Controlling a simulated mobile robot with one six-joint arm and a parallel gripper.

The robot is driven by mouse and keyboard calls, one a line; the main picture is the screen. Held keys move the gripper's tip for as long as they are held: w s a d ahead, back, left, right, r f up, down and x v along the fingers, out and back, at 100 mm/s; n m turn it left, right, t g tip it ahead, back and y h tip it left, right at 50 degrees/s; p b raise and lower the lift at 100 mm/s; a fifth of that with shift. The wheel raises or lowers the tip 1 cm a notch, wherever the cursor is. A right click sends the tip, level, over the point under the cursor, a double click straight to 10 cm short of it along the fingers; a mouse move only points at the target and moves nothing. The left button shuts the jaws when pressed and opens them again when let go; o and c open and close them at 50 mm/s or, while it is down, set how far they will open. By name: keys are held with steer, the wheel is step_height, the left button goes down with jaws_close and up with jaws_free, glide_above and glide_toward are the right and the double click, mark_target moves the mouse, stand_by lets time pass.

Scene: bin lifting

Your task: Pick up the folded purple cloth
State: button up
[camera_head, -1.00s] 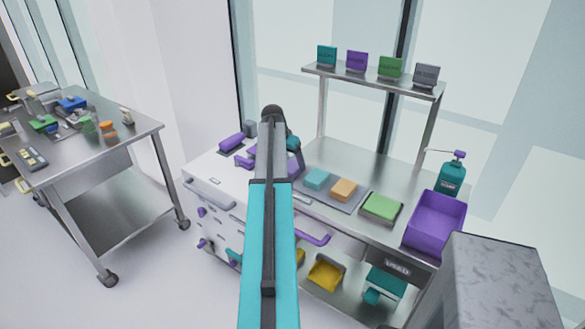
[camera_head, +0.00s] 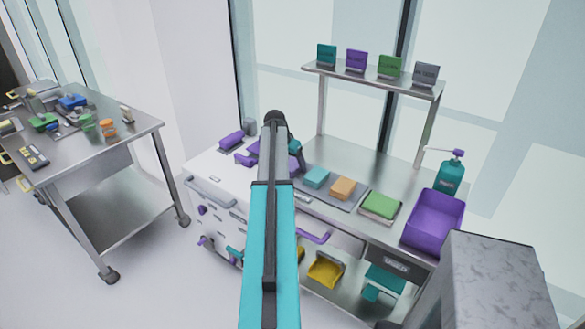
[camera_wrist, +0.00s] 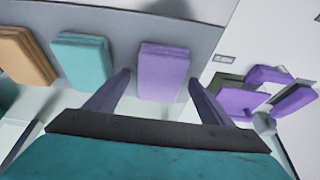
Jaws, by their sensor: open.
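The folded purple cloth (camera_wrist: 163,72) lies on a grey tray (camera_wrist: 130,20) in the wrist view, beside a folded teal cloth (camera_wrist: 83,62). My gripper (camera_wrist: 158,78) is open, with its two purple fingers spread to either side of the purple cloth in that view. The cloth is not gripped. I cannot tell how high the fingertips are above the tray. In the head view my arm hides the purple cloth and most of the gripper.
The teal cloth (camera_head: 316,177) and an orange cloth (camera_head: 343,188) lie on the steel bench. A green stack (camera_head: 380,205), a purple bin (camera_head: 433,217) and a teal pump bottle (camera_head: 450,178) stand to the right. Purple items (camera_wrist: 240,101) lie on the white cart.

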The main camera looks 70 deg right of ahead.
mark_target(291, 165)
steer(key=shift+f, duration=0.25)
stand_by(0.4)
steer(key=c, duration=1.1)
steer(key=shift+r, duration=0.2)
steer(key=shift+r, duration=0.2)
steer(key=shift+r+b, duration=1.45)
steer(key=shift+r, duration=3.45)
